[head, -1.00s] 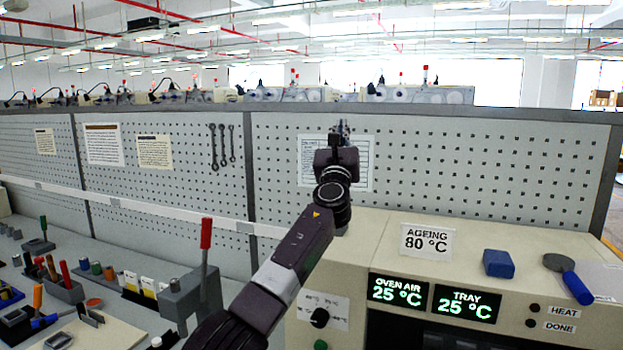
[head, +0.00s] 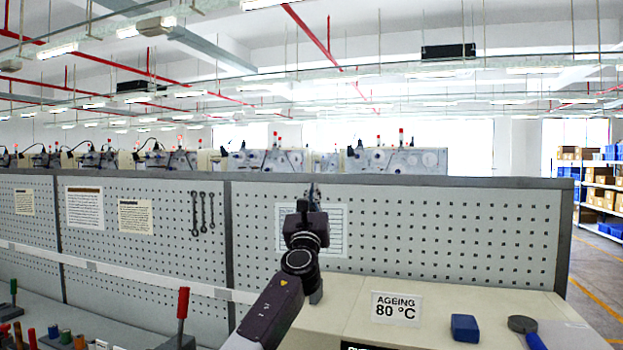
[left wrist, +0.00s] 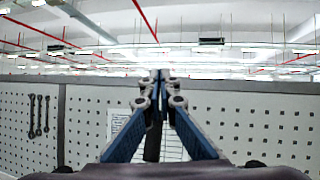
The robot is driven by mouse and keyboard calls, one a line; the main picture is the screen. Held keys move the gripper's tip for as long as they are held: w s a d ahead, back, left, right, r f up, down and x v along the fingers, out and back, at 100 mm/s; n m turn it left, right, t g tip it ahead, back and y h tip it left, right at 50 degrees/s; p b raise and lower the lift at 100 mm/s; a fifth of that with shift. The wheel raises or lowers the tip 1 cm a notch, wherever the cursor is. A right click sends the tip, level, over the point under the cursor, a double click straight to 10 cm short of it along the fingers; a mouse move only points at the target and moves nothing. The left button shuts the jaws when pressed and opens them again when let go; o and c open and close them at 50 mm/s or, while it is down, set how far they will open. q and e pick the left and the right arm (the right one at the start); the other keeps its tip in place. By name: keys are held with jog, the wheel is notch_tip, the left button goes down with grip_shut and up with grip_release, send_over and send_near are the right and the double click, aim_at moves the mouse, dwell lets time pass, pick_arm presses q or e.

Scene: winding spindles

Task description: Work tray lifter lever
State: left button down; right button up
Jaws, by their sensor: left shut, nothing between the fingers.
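A red-handled lever (head: 183,303) stands upright at the lower left of the head view, left of my left arm; its base is cut off by the frame's bottom edge. I cannot tell from the view whether it is the tray lifter lever. My left gripper (head: 311,190) is raised in front of the pegboard, well above and to the right of the lever. In the left wrist view its blue-sided fingers (left wrist: 160,76) meet at the tips with nothing between them. My right gripper is not in view.
The cream ageing oven (head: 345,318) with an "80 °C" sign (head: 397,308) stands at the lower right. A blue block (head: 465,328) and a round-headed tool (head: 523,324) lie on it. A pegboard (head: 420,230) with hanging wrenches (head: 203,212) closes off the back.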

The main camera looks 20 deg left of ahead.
pick_arm(q)
jog(key=s+d+r+b, duration=0.1)
jog(key=s+r, duration=0.3)
jog(key=s, duration=0.4)
jog(key=shift+d+r, duration=0.4)
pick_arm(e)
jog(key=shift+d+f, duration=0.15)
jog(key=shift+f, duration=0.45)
